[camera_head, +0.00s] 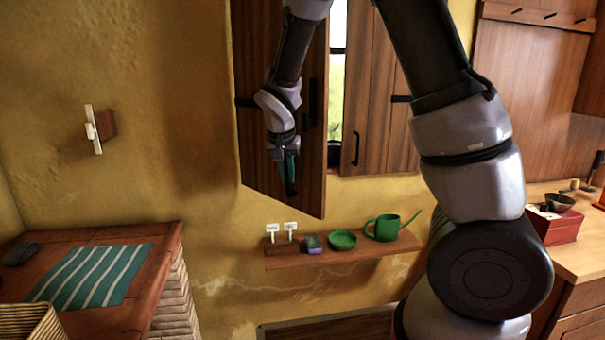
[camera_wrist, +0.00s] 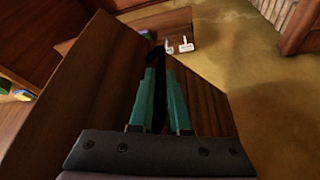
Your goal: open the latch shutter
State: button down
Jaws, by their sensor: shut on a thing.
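The shutter has two wooden leaves at the window. The left leaf (camera_head: 258,150) stands swung out from the wall, and the right leaf (camera_head: 384,125) has a black handle. My gripper (camera_head: 291,182) is at the lower part of the left leaf, fingers pointing down. In the wrist view the green fingers (camera_wrist: 160,98) are closed around a dark handle (camera_wrist: 155,65) on the wooden face; the fingers hide part of it. The leaf (camera_wrist: 100,85) fills the left and middle of that view. The latch itself cannot be told apart.
Below the window a wall shelf (camera_head: 345,254) holds a green watering can (camera_head: 387,227), a green bowl (camera_head: 342,239) and small white tags. A white-and-wood wall hook (camera_head: 96,129) is at left. A brick counter (camera_head: 165,262) with a striped cloth (camera_head: 92,275) stands lower left. The wall left of the leaf is mostly clear.

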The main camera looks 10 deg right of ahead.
jog(key=s+a+m+g+h, duration=0.2)
jog(key=a+m, duration=0.7)
jog(key=a, duration=1.3)
jog(key=shift+s+a+g+h, duration=0.3)
jog(key=shift+s+a, duration=0.1)
jog(key=shift+s, duration=0.05)
jog(key=c, duration=0.9)
grip_release()
jog(key=v, duration=1)
jog(key=shift+a+r, duration=0.2)
jog(key=shift+r, duration=0.1)
